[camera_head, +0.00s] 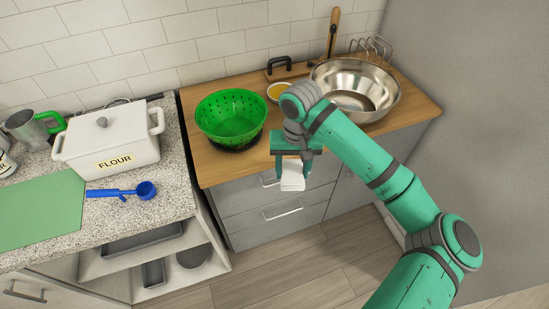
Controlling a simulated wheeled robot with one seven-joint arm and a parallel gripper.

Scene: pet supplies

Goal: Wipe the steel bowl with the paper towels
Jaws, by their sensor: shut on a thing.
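The steel bowl (379,88) is large and shiny and stands on the wooden counter at the back right. It is upright and its inside looks empty. My gripper (293,178) is in front of the counter's front edge, left of the bowl and nearer to me. It points down and is shut on the white paper towels (293,181), which hang between its fingers, apart from the bowl. My wrist and forearm cover part of the counter and the near left part of the bowl.
A green colander (231,116) stands on the wooden counter (220,171) left of my gripper. A small yellow-filled bowl (277,91) sits behind my wrist. A wooden-handled tool (333,32) and a wire rack (371,47) are at the back. A white flour box (108,140) and blue scoop (144,190) lie farther left.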

